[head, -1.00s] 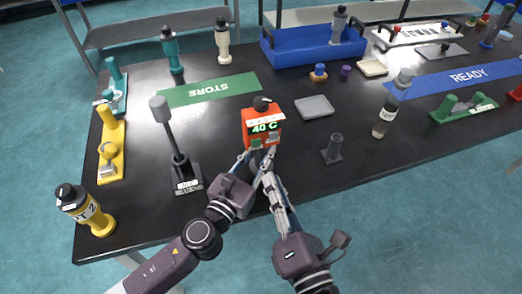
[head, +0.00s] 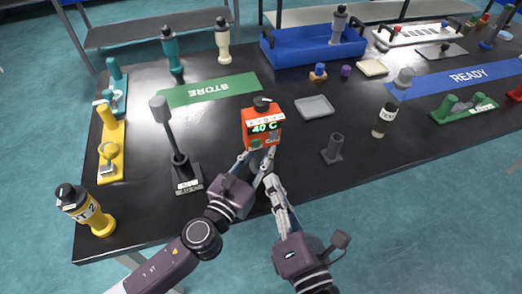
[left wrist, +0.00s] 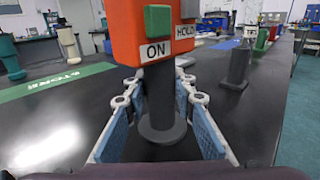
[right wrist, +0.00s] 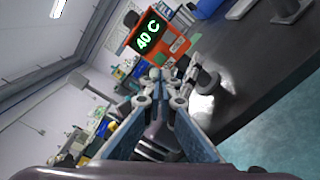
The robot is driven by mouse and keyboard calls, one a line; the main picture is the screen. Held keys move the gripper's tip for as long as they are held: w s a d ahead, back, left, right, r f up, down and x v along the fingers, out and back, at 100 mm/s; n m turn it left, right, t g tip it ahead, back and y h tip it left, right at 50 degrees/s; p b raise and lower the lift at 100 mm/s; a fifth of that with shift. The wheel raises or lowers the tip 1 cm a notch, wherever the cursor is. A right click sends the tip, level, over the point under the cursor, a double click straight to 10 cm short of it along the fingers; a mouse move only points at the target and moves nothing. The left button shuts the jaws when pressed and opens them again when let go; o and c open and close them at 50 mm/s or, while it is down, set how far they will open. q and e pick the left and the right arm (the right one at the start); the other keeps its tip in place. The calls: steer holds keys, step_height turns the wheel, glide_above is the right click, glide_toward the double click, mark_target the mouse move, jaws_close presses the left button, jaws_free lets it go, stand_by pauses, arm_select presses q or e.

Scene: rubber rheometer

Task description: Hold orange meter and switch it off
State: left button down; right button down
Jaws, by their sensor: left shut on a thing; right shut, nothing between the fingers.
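The orange meter (head: 263,117) stands upright on the black table, its green display lit and reading 40 C. The left wrist view shows its orange body (left wrist: 122,40), a green button (left wrist: 158,20) above an ON label, a grey button beside HOLD, and a grey stem (left wrist: 160,92) on a round foot. My left gripper (head: 257,160) is shut on the stem, with a blue-padded finger on each side. My right gripper (head: 270,178) is shut and empty, just below and apart from the meter. The lit display also faces the right wrist view (right wrist: 148,34).
A grey tray (head: 315,106) and a small dark holder (head: 333,149) stand right of the meter. A tall dark post instrument (head: 180,160) stands left of it. A green STORE strip (head: 208,90) lies behind. My two grippers are close together at the table's front.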

mark_target(256, 143)
stand_by(0.4)
steer(key=s+a+f+n+g+y, duration=0.1)
steer(key=a+f+y, duration=0.1)
steer(key=a+y, duration=0.45)
steer(key=d+r+g+y, duration=0.1)
steer(key=d+y, duration=0.6)
steer(key=w+a, duration=0.2)
steer(key=w, duration=0.6)
steer(key=shift+w+a+r, duration=0.15)
steer(key=shift+w+a, duration=0.15)
steer(key=shift+w, duration=0.1)
stand_by(0.8)
